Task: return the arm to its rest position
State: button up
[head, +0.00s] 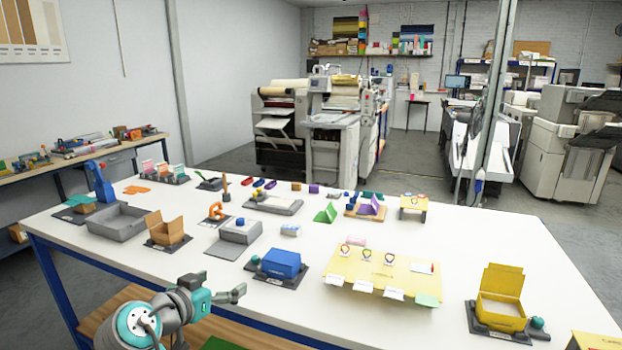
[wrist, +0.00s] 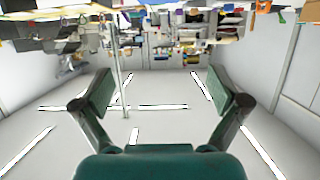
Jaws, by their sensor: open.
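My gripper (head: 236,294) is at the near edge of the white table (head: 200,285) in the head view, at the end of my teal and grey arm. In the wrist view the two fingers of my gripper (wrist: 163,95) are spread wide with nothing between them. The wrist view looks out over the room, which appears upside down. The nearest object to my gripper in the head view is a blue box (head: 281,263) on a dark base, a little beyond it and apart from it.
The table holds a grey tray (head: 117,222), an open cardboard box (head: 167,229), a yellow board (head: 381,277) with cards and an open yellow box (head: 501,292). Bare tabletop shows at the right. Large printing machines (head: 335,120) stand behind.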

jog(key=s+d+f+n+y, duration=0.1)
jog(key=s+d+f+n, duration=0.1)
jog(key=d+f, duration=0.7)
jog(key=s+d+f+n+y, duration=0.2)
jog(key=s+d+f, duration=0.15)
jog(key=f, duration=0.95)
jog(key=s+d+f+n+y, duration=0.2)
jog(key=s+d+f, duration=0.9)
jog(key=s+d, duration=0.1)
jog(key=s+d+y, duration=0.1)
jog(key=s+d, duration=0.3)
jog(key=s, duration=0.5)
jog(key=s+d+y, duration=0.1)
jog(key=s+d, duration=0.3)
jog(key=s, duration=0.6)
jog(key=s+d+r+m+h, duration=0.1)
jog(key=s+d+r, duration=0.1)
jog(key=s+r, duration=0.4)
jog(key=s+d+r+t+h, duration=0.1)
jog(key=s+d+r, duration=0.2)
jog(key=s+r, duration=0.4)
jog(key=s, duration=0.5)
jog(key=shift+r+m+t, duration=0.3)
jog(key=shift+m, duration=0.1)
